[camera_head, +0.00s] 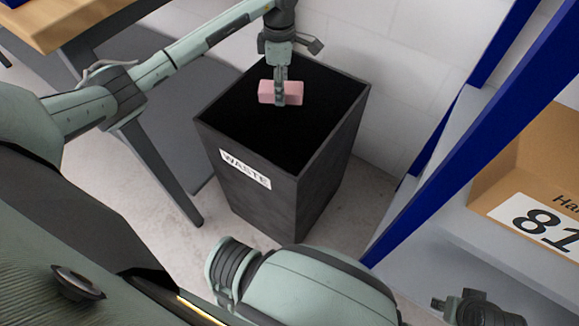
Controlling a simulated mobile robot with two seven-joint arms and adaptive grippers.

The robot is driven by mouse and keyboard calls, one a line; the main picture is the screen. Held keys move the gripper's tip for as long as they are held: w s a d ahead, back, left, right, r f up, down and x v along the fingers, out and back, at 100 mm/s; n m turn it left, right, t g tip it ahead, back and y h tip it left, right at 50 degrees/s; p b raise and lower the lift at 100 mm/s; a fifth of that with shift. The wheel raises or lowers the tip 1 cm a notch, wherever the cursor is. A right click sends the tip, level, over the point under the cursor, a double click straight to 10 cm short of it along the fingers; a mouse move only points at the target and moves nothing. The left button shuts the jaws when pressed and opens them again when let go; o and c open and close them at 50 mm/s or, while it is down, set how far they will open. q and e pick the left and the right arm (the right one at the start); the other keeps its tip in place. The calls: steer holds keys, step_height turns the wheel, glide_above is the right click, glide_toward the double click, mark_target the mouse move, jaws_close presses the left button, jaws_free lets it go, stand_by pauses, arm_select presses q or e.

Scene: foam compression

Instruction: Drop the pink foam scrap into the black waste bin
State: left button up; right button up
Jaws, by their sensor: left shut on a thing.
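The black waste bin (248,198) stands upright on the floor with a white "WASTE" label on its front. Its top is open and its inside is dark. My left gripper (281,98) points down over the bin's opening and is shut on the pink foam scrap (267,92). The scrap is a small pink block and shows on both sides of the fingers. From this angle I cannot tell exactly how high it is above the rim. My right gripper (462,305) is partly in view at the lower right, and its jaws do not show clearly.
A wooden-topped table (62,25) with a grey leg stands at the left, beside the bin. A blue-framed shelf (480,120) holds a cardboard box (545,150) marked "81" at the right. A white wall (385,70) is behind the bin.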

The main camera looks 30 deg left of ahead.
arm_select(q)
steer(key=shift+f, duration=0.15)
steer(key=o, duration=0.9)
step_height(320, 180, up, 12)
steer(key=shift+r, duration=0.1)
stand_by(0.6)
